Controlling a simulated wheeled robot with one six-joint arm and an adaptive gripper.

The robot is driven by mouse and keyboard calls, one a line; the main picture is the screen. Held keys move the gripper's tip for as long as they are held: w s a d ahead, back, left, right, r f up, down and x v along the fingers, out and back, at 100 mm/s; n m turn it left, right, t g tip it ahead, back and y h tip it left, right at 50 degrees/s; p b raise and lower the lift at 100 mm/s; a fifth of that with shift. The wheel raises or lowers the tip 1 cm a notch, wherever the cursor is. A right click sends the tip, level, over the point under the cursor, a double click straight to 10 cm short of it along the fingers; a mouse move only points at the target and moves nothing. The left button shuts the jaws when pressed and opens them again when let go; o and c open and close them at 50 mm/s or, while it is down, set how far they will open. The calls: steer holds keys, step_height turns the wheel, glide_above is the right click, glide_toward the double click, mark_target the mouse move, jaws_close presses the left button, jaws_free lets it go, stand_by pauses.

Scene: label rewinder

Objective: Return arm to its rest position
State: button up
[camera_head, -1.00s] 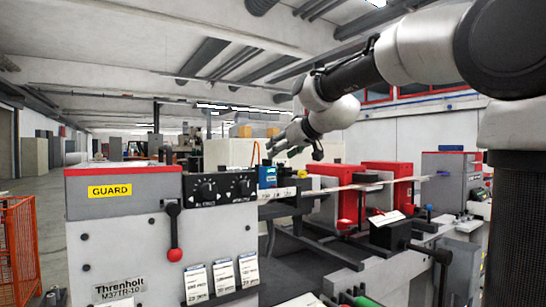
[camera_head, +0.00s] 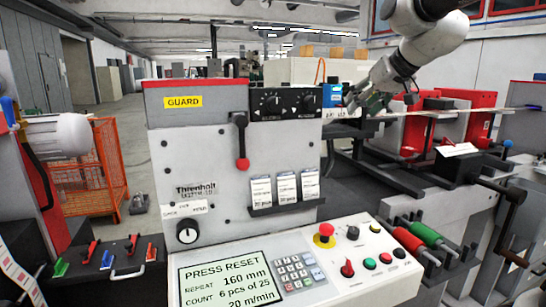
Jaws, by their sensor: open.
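My arm comes in from the top right, in white and dark links. My gripper (camera_head: 366,103) hangs at its end, above the far side of the machine and just right of the blue box (camera_head: 332,94). Its fingers are dark with a green tint and look small and apart, with nothing visible between them. The label rewinder (camera_head: 225,150) fills the middle, with a grey and red guard cover (camera_head: 205,102) marked GUARD and a lever with a red knob (camera_head: 242,163) pointing down.
The control panel (camera_head: 345,275) in front has a display (camera_head: 228,280) reading PRESS RESET and a red stop button (camera_head: 324,232). Red (camera_head: 408,240) and green (camera_head: 425,233) rollers lie at its right. An orange wire cage (camera_head: 92,175) stands left. Open floor lies behind it.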

steer(key=s+d+f+g+h, duration=0.1)
steer(key=s+d+f, duration=0.2)
steer(key=s, duration=0.6)
steer(key=s+d+f+m+g+h, duration=0.1)
steer(key=s+d+f, duration=0.3)
steer(key=s+f, duration=0.4)
steer(key=s+d+f+m+g+h, duration=0.1)
steer(key=s+f, duration=0.4)
steer(key=s, duration=0.6)
steer(key=shift+s+d+f+g, duration=0.3)
steer(key=shift+d+g, duration=0.6)
steer(key=shift+d, duration=0.4)
